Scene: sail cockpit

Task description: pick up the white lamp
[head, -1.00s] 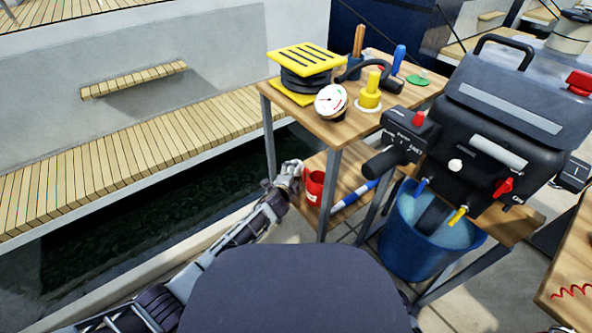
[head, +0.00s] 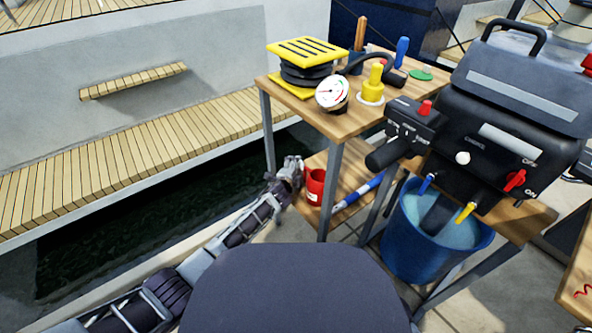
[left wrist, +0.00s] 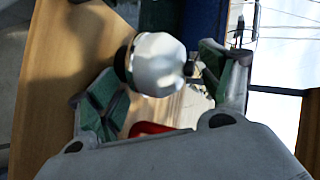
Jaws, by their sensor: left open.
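The white lamp (left wrist: 158,65) shows in the left wrist view as a rounded, glossy white body with a dark band at its left end. It lies between the green-padded fingers of my left gripper (left wrist: 163,82), which is open. I see no clear contact of both pads with the lamp. In the head view my left gripper (head: 292,168) is at the lower shelf of the wooden cart, just left of a red can (head: 315,186). I cannot make out the lamp clearly there. My right gripper is not in view.
A blue-and-white tube (head: 358,192) lies on the lower shelf. A grill (head: 490,120) and a blue bucket (head: 408,242) stand to the right. Water (head: 130,215) lies left.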

